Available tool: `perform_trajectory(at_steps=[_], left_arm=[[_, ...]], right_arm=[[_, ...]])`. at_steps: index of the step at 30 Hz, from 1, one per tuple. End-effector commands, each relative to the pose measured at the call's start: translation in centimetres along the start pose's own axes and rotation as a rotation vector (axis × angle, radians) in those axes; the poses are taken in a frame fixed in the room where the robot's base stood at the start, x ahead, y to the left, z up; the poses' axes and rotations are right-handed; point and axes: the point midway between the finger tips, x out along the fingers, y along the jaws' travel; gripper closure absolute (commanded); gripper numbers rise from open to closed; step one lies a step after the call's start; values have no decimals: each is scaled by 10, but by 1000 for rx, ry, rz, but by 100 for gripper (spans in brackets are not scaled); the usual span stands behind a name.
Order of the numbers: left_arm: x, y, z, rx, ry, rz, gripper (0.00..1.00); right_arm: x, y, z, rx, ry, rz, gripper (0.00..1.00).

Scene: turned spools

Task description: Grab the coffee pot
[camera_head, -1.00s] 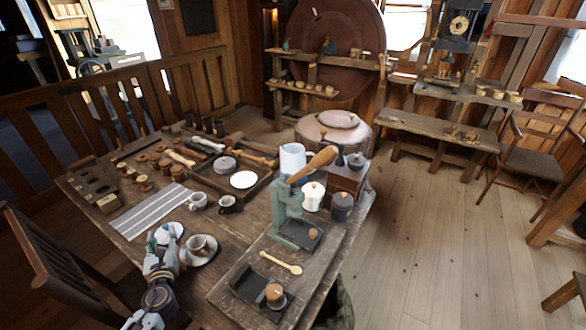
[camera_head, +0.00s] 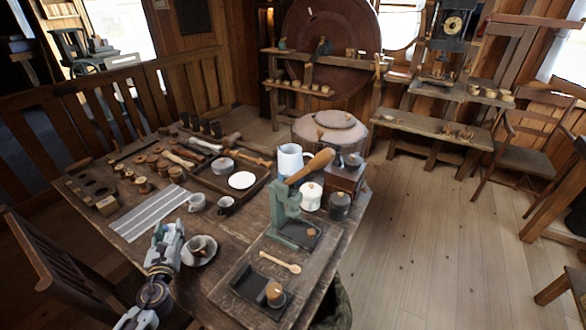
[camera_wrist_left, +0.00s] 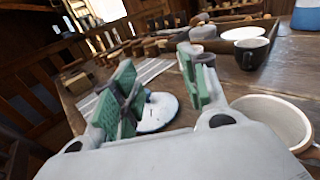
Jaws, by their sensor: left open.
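A tall pale blue-white pot with a handle (camera_head: 290,160), which looks like the coffee pot, stands at the far right part of the wooden table, behind the green press. My left gripper (camera_head: 171,232) is at the table's near left, well away from the pot. Its green-padded fingers (camera_wrist_left: 160,88) are apart with nothing held between them. My right gripper is not in view.
The green press (camera_head: 284,215), a white lidded jar (camera_head: 311,197) and a dark jar (camera_head: 340,206) crowd the pot's near side.

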Motion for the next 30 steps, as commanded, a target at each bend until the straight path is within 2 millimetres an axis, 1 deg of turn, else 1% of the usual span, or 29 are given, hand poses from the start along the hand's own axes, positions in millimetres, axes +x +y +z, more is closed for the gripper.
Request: perform_trajectory(at_steps=[5, 14, 21, 27, 30], left_arm=[[9, -23, 17, 19, -15, -104, 56], [19, -80, 50, 79, -32, -371, 56], [17, -122, 70, 147, -21, -591, 56], [8, -149, 82, 211, 5, -766, 56], [3, -160, 86, 248, 24, -849, 56]], right_arm=[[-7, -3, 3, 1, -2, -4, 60], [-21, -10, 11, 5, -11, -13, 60], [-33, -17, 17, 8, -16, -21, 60], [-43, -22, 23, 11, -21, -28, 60], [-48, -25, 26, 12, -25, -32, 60]])
